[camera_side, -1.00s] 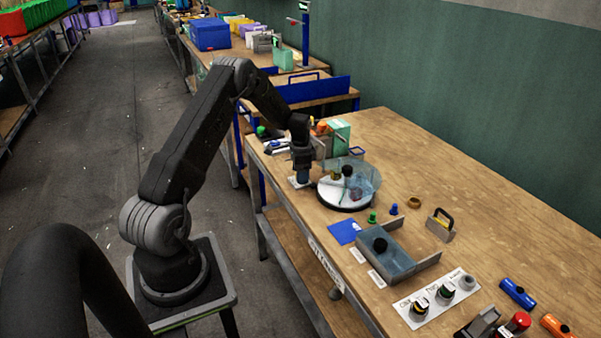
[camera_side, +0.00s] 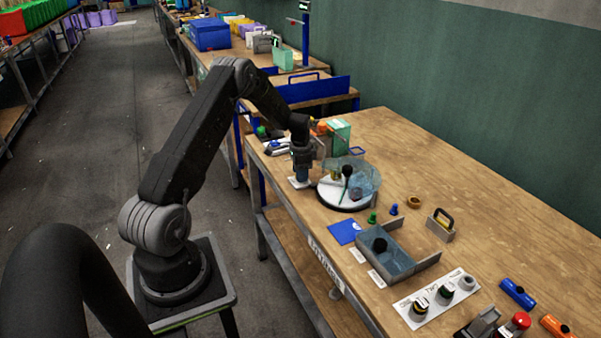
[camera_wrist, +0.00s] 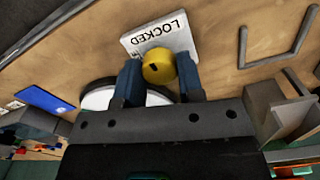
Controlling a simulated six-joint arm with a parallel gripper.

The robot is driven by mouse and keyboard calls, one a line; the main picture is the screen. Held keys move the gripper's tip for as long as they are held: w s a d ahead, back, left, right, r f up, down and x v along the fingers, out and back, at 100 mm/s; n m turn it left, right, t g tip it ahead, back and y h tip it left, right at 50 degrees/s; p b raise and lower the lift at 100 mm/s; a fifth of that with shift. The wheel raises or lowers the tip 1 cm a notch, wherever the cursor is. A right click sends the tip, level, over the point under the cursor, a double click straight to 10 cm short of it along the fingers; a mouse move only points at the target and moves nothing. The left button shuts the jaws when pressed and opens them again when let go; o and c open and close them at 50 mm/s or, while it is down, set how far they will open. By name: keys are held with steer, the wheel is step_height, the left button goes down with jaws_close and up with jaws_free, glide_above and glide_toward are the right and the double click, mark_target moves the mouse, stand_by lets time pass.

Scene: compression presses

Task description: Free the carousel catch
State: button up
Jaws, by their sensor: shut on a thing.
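The catch is a round yellow knob (camera_wrist: 159,66) with a small dark mark, on a white plate (camera_wrist: 152,35) reading LOCKED, seen in the wrist view. My gripper (camera_wrist: 158,80) is shut on the knob, one blue finger on each side. In the side view my gripper (camera_side: 301,176) points down at the plate (camera_side: 297,184), at the bench's near edge, and hides the knob. The carousel (camera_side: 335,199) is a white disc with a dark rim and a clear bluish cover, right beside the gripper. Several small items stand on it. Part of the disc (camera_wrist: 98,99) shows behind the left finger.
A mint-green box (camera_side: 340,134) and small tools stand behind the gripper. A blue card (camera_side: 344,232), a grey tray (camera_side: 398,265) and green and blue pegs lie in front of the carousel. A panel of knobs (camera_side: 437,297) is nearer.

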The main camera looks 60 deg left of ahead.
steer(key=n, duration=1.3)
steer(key=shift+s, duration=0.1)
steer(key=shift+n, duration=2.2)
steer(key=o, duration=0.9)
